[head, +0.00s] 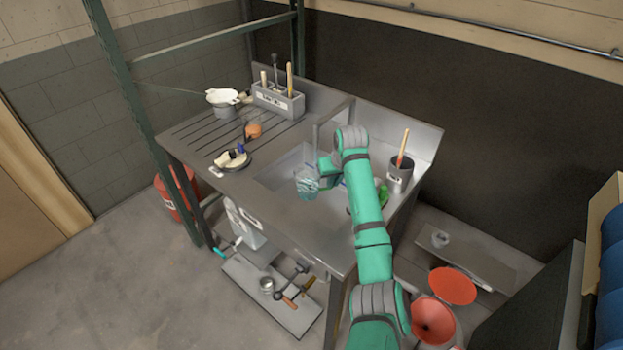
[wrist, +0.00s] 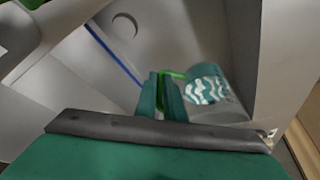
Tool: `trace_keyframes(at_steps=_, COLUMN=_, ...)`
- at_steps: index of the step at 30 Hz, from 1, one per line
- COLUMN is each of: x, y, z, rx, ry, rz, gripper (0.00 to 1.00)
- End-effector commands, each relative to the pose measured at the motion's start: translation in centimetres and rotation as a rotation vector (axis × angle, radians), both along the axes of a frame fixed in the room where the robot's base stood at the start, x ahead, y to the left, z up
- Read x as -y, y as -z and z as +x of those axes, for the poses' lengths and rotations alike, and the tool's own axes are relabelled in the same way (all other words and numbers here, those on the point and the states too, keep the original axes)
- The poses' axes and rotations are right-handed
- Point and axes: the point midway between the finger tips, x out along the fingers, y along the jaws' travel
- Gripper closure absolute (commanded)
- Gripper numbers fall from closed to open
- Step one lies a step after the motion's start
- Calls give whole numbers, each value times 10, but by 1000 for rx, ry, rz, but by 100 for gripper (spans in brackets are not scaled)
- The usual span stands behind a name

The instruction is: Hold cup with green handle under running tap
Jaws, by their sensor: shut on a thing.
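The cup is clear with a teal wavy pattern and a green handle. In the wrist view the cup (wrist: 208,88) lies just right of my gripper's fingers (wrist: 161,92), which are shut on its handle. In the head view the cup (head: 306,185) is over the left part of the sink, held by my gripper (head: 322,180). The grey tap (head: 317,137) rises behind the cup, with its upper part near my arm. I cannot tell whether water runs or whether the cup's mouth is below the spout.
The steel sink (head: 274,181) has a ribbed drainboard on its left, with a pot (head: 223,100), a grey tool holder (head: 279,101) and a dark dish (head: 233,159). A blue rod (wrist: 115,55) lies in the basin.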

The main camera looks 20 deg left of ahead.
Motion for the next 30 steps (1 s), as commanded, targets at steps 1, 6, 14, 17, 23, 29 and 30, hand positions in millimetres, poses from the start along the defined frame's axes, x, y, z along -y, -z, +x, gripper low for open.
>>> trace_keyframes(at_steps=1, x=-2, y=-1, z=0, rx=1, ry=-2, rz=1, gripper=100)
trace_keyframes(at_steps=6, x=-5, y=-4, z=0, rx=2, ry=-6, rz=1, gripper=100)
trace_keyframes(at_steps=14, x=-6, y=-21, z=0, rx=2, ry=-8, rz=1, gripper=100)
trace_keyframes(at_steps=17, x=-6, y=-27, z=-1, rx=1, ry=-7, rz=1, gripper=100)
trace_keyframes(at_steps=23, x=-5, y=-40, z=0, rx=2, ry=-6, rz=1, gripper=100)
trace_keyframes(at_steps=29, x=-4, y=-53, z=0, rx=1, ry=-5, rz=0, gripper=100)
trace_keyframes(at_steps=30, x=-4, y=-56, z=0, rx=2, ry=-5, rz=1, gripper=100)
